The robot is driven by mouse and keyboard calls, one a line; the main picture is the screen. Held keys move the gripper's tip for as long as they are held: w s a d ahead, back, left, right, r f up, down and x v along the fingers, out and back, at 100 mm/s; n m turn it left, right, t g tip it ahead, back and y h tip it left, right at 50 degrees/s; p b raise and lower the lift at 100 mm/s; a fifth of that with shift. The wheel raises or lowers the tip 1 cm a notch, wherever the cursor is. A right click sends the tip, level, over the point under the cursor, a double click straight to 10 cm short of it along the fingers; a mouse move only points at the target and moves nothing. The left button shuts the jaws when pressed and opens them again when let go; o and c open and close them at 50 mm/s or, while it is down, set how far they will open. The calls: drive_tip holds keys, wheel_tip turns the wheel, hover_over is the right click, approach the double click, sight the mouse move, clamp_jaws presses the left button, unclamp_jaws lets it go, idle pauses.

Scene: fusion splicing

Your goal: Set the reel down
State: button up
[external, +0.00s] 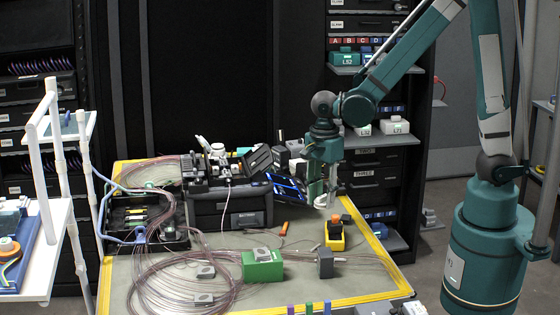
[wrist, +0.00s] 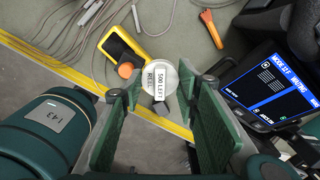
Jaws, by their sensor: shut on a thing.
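The reel is a round pale disc with a label reading "500 LEFT REEL". In the wrist view the reel (wrist: 160,72) sits between the tips of my green fingers. My gripper (wrist: 158,88) is shut on it. In the external view my gripper (external: 323,186) points down over the right part of the work table, with the pale reel (external: 322,201) at its tips. The reel appears held above the table top (wrist: 205,45), though the exact gap is hard to judge. Part of its lower edge is hidden by a small grey block.
A yellow device with an orange knob (external: 335,238) stands close below the gripper; it is also beside the reel in the wrist view (wrist: 145,42). The splicer (external: 228,205) with a lit screen (wrist: 270,85), a green block (external: 262,266), a grey block (external: 325,264) and coiled fibres (external: 150,270) surround it.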

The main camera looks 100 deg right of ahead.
drive_tip(key=s+d+m, duration=0.3)
drive_tip(key=d, duration=0.6)
drive_tip(key=s+d+m+p, duration=0.1)
drive_tip(key=s+d+m, duration=0.2)
drive_tip(key=d, duration=0.7)
drive_tip(key=shift+s+d+f+p, duration=0.15)
drive_tip(key=shift+s+p, duration=0.15)
drive_tip(key=shift+s, duration=0.2)
drive_tip(key=shift+f+b, duration=0.55)
drive_tip(key=shift+f, duration=2.4)
drive_tip(key=shift+f+b, duration=0.45)
drive_tip(key=shift+f, duration=1.6)
drive_tip(key=shift+f, duration=0.2)
drive_tip(key=o, duration=0.9)
